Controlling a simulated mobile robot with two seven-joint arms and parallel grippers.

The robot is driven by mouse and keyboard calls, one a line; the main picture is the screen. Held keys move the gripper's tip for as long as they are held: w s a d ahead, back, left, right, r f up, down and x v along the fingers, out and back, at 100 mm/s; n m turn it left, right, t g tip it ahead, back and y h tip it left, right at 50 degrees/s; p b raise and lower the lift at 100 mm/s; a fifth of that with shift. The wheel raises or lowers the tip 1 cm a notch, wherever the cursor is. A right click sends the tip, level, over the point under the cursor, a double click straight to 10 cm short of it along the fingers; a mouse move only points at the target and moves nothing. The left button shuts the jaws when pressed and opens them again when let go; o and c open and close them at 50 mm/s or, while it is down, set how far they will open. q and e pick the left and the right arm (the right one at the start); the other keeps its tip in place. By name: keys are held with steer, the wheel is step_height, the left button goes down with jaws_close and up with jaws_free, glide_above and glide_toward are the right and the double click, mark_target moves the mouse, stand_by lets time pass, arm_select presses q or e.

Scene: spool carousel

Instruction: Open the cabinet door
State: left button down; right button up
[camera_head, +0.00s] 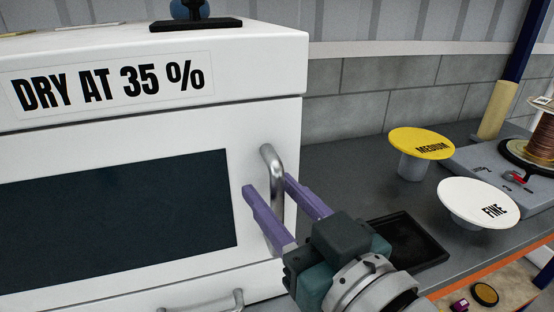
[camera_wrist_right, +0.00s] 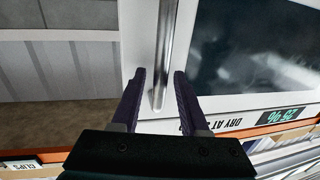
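The white cabinet (camera_head: 120,190) has a closed door with a dark window (camera_head: 120,215) and a label reading "DRY AT 35 %". A vertical metal bar handle (camera_head: 268,156) is on the right side of the door. My right gripper (camera_head: 268,184) is open, its two purple fingers reaching toward the door on either side of the handle. In the right wrist view the handle (camera_wrist_right: 166,50) runs between the open fingertips (camera_wrist_right: 159,75), with gaps visible beside it. Part of the handle is hidden behind a finger in the head view. My left gripper is not in view.
Right of the cabinet, a grey counter (camera_head: 345,125) holds a yellow "MEDIUM" disc stand (camera_head: 420,142), a white "FINE" disc stand (camera_head: 478,202), a black tray (camera_head: 408,240) and a copper spool (camera_head: 542,135). Another metal handle (camera_head: 205,304) sits low on the cabinet front.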

jaws_close()
stand_by(1.2)
